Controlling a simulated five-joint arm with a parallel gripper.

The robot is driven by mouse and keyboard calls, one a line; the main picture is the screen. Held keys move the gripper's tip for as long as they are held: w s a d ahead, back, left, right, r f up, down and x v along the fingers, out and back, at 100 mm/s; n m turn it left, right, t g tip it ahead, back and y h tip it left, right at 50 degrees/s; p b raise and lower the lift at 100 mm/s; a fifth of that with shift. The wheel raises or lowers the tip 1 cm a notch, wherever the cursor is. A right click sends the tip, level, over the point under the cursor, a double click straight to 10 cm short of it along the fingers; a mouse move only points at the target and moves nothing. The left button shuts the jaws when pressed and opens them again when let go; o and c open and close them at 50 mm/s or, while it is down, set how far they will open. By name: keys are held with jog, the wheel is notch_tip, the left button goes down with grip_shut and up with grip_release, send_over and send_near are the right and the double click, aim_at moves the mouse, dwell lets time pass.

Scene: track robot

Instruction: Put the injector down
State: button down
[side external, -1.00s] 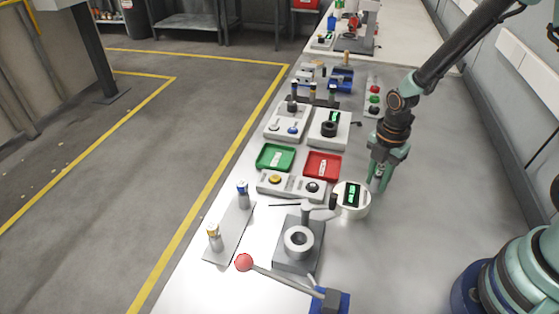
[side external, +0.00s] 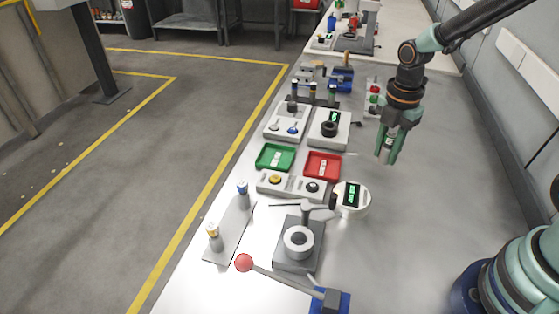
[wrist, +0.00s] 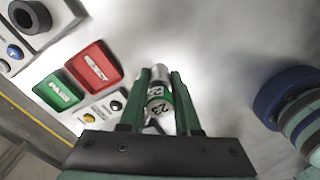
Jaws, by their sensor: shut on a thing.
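My gripper (side external: 387,157) is above the bench, to the right of the red tray. In the wrist view its two green fingers (wrist: 161,78) are shut on an injector (wrist: 158,97). The injector is a small cylinder with a silver end, a white label reading 23 and a green band. In the side view the injector is mostly hidden between the fingers. It appears held clear of the bench.
A red tray (side external: 323,165) and a green tray (side external: 276,157) lie side by side. A round white gauge with a green display (side external: 351,196) stands below my gripper in the side view. A grey press (side external: 299,243) is nearer. The bench's right side is clear.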

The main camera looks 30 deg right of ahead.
notch_tip(320, 180, up, 10)
jog(key=shift+r, duration=0.2)
jog(key=shift+w+a+r, duration=0.1)
jog(key=shift+w+r, duration=0.1)
jog(key=shift+r, duration=0.05)
jog(key=w+a+r, duration=0.2)
jog(key=w+a, duration=0.1)
jog(key=w, duration=0.4)
jog(key=w+a+r, duration=0.1)
jog(key=w+a, duration=0.2)
jog(key=w, duration=0.3)
send_over(276, 160)
notch_tip(276, 160, down, 2)
notch_tip(276, 160, down, 20)
jog(key=shift+w+f, duration=0.1)
jog(key=shift+f, duration=0.05)
jog(key=shift+f, duration=0.15)
jog(key=c, duration=0.6)
grip_release()
